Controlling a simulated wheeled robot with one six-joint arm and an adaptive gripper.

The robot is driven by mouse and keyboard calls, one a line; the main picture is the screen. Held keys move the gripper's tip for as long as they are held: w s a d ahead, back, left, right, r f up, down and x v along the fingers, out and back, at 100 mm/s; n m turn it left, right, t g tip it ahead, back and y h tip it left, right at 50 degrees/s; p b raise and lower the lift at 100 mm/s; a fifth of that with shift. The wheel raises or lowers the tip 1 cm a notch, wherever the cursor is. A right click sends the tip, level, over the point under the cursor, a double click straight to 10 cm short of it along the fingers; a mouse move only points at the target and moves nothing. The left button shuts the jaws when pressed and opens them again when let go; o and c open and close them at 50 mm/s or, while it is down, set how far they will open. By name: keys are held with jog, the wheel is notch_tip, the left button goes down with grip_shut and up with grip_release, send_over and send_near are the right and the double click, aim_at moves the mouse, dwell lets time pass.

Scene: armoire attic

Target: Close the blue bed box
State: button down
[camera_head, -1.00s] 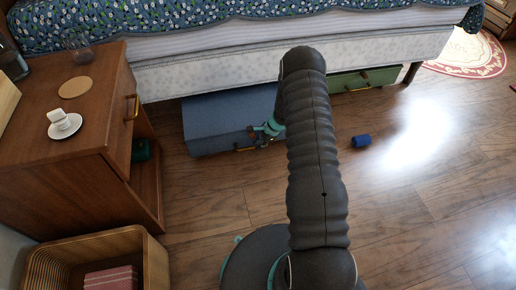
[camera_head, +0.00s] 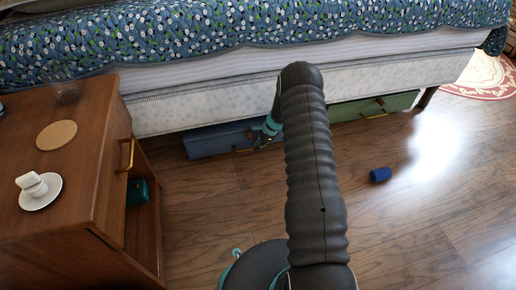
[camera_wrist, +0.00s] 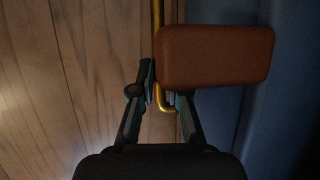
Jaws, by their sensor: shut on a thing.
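The blue bed box (camera_head: 212,141) is under the bed, its front showing below the mattress base and most of it hidden beneath. In the wrist view its blue surface (camera_wrist: 222,115) is dim at the right. Its brass handle (camera_head: 243,150) is on the front. My gripper (camera_head: 264,138) is at the right part of that front, partly behind my arm. In the wrist view my gripper (camera_wrist: 165,98) is shut around the end of the brass handle (camera_wrist: 159,94). A brown block-like tab (camera_wrist: 215,55) sits beside the handle.
A green bed box (camera_head: 350,109) is beside the blue one. The bed (camera_head: 300,78) overhangs both. A wooden nightstand (camera_head: 75,225) stands at the left. A small dark blue object (camera_head: 380,174) lies on the floor at the right. The floor around it is clear.

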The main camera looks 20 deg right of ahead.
jog(key=shift+w+d, duration=0.1)
jog(key=shift+w, duration=0.15)
jog(key=c, duration=1.2)
grip_release()
jog(key=v, duration=1.2)
